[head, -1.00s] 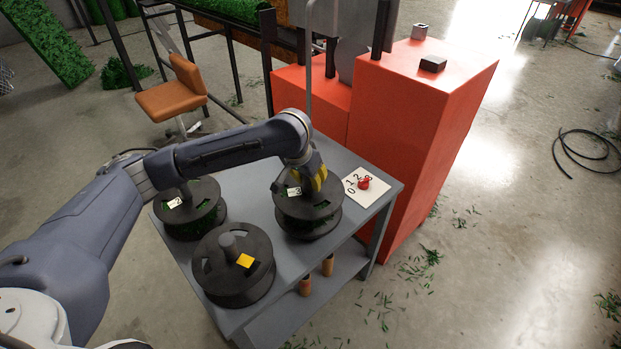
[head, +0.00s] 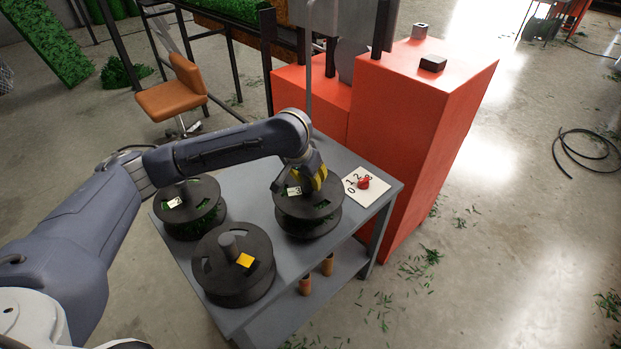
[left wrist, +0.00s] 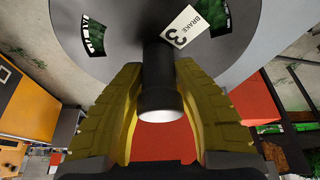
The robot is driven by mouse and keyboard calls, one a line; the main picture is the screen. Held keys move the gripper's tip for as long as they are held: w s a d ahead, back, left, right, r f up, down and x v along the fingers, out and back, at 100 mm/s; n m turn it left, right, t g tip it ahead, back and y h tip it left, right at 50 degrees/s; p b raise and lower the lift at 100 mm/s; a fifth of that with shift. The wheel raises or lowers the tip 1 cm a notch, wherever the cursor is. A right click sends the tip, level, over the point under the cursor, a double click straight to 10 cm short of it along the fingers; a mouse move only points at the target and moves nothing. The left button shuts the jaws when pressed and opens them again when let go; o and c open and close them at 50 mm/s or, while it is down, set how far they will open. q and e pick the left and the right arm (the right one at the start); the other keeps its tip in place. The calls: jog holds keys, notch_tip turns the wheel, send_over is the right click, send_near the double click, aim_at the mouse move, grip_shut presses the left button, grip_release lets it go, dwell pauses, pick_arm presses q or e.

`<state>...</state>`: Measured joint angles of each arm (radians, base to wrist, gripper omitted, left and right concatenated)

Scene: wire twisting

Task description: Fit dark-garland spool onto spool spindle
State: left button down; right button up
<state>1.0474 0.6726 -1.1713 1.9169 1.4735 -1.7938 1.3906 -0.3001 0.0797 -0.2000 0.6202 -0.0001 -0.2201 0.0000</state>
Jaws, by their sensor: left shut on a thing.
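A black spool with a white tag marked 3 (head: 309,222) stands on the grey cart, with green garland between its flanges. My left gripper (head: 314,178) is over its top, its yellow fingers on both sides of its central hub. In the left wrist view the fingers (left wrist: 160,118) close on the dark hub (left wrist: 159,75), with the tagged flange (left wrist: 120,35) beyond. A second spool, tagged 2 (head: 196,206), stands at the left, also with green garland. I cannot make out the spindle. My right gripper is not in view.
The cart top (head: 241,198) holds the spools closely. A white number card with a red knob (head: 366,189) lies at its right corner. A tall orange cabinet (head: 415,125) stands right behind the cart. An orange chair (head: 172,98) stands at the back left.

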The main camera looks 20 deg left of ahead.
aim_at(310, 188)
pick_arm(q)
jog(key=shift+f, duration=1.75)
dwell(0.8)
jog(key=c, duration=1)
grip_release()
jog(key=shift+f, duration=0.1)
jog(key=v, duration=1.2)
jog(key=shift+w, duration=0.15)
